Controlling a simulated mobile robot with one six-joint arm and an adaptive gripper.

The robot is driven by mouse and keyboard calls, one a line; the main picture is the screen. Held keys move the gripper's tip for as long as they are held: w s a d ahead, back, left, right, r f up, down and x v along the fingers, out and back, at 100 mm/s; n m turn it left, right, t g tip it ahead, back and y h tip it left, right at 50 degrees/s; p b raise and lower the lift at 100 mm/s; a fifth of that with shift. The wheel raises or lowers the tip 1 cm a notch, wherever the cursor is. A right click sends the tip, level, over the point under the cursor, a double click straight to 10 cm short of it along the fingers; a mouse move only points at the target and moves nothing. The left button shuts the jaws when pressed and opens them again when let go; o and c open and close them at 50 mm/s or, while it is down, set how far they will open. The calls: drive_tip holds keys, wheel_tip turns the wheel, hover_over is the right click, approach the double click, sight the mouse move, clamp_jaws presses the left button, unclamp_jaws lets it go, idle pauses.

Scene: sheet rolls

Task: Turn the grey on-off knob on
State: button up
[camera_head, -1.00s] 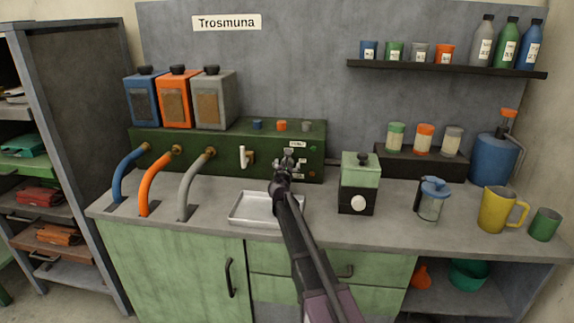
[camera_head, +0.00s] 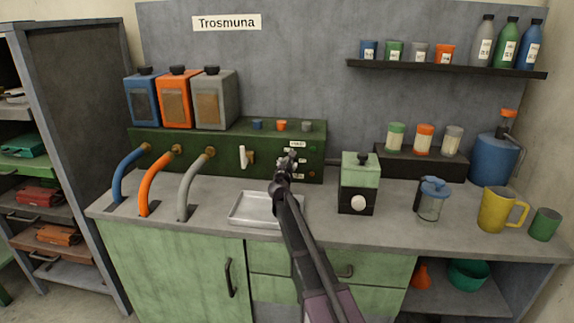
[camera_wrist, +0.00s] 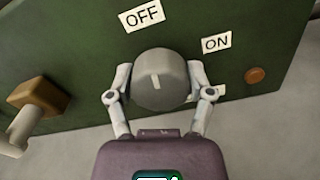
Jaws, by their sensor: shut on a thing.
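The grey knob (camera_wrist: 160,82) sits on the front of the green machine (camera_head: 225,150), between my gripper's two fingers in the wrist view. My gripper (camera_wrist: 160,90) is shut on it, one finger on each side. The knob's pale mark points up and slightly left, toward the OFF label (camera_wrist: 143,15). The ON label (camera_wrist: 216,43) is to the upper right. In the head view my gripper (camera_head: 290,162) is at the right part of the machine front and hides the knob.
A metal tray (camera_head: 262,208) lies below. A small orange-brown button (camera_wrist: 255,75) is right of the knob. A green-and-black grinder (camera_head: 358,190) stands to the right.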

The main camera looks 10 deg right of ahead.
drive_tip(key=m, duration=1.2)
drive_tip(key=shift+w, duration=0.1)
drive_tip(key=shift+m, duration=2.1)
drive_tip(key=o, duration=1.1)
drive_tip(key=v, duration=1.2)
